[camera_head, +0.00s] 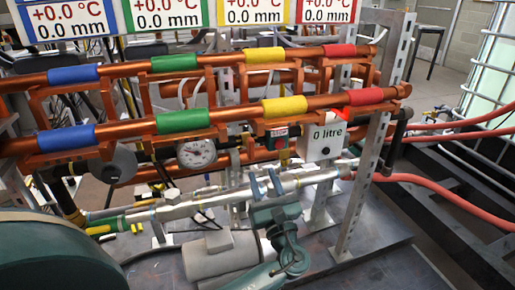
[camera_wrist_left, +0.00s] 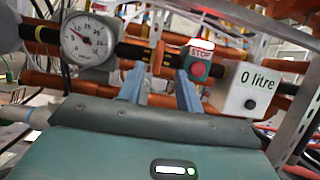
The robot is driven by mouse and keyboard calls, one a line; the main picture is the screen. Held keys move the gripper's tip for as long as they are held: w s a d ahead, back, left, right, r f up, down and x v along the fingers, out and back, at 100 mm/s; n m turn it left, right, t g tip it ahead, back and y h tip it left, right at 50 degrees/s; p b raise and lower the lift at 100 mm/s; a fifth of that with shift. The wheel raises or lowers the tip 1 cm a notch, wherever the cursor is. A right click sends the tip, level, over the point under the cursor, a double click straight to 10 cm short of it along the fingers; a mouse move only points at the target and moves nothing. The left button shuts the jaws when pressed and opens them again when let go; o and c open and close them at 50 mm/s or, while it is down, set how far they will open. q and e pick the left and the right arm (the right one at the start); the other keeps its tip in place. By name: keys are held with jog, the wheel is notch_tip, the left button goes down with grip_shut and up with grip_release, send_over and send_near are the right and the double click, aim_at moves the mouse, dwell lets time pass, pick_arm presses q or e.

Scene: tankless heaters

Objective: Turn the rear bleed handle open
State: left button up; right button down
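My left gripper (camera_head: 262,174) is in front of the lower pipes in the head view, its two blue fingers pointing up and standing apart with nothing between them. The fingers (camera_wrist_left: 161,82) also show apart in the left wrist view. Behind them, an orange upright piece (camera_wrist_left: 158,58) sits on the dark pipe, left of a red STOP box (camera_wrist_left: 200,60). The fingers look apart from it. I cannot tell for sure which part is the rear bleed handle. My right gripper is not in view.
A round dial gauge (camera_head: 197,153) is left of the gripper. A white "0 litre" box (camera_head: 323,138) is to its right, near a metal upright (camera_head: 368,180). Orange pipes with coloured bands (camera_head: 180,121) run above. A grey motor (camera_head: 218,254) sits below.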

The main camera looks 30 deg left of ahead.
aim_at(252, 148)
pick_arm(q)
jog(key=b+x, duration=0.1)
jog(key=x, duration=1)
jog(key=shift+f, duration=0.1)
jog(key=shift+c, duration=0.3)
grip_shut()
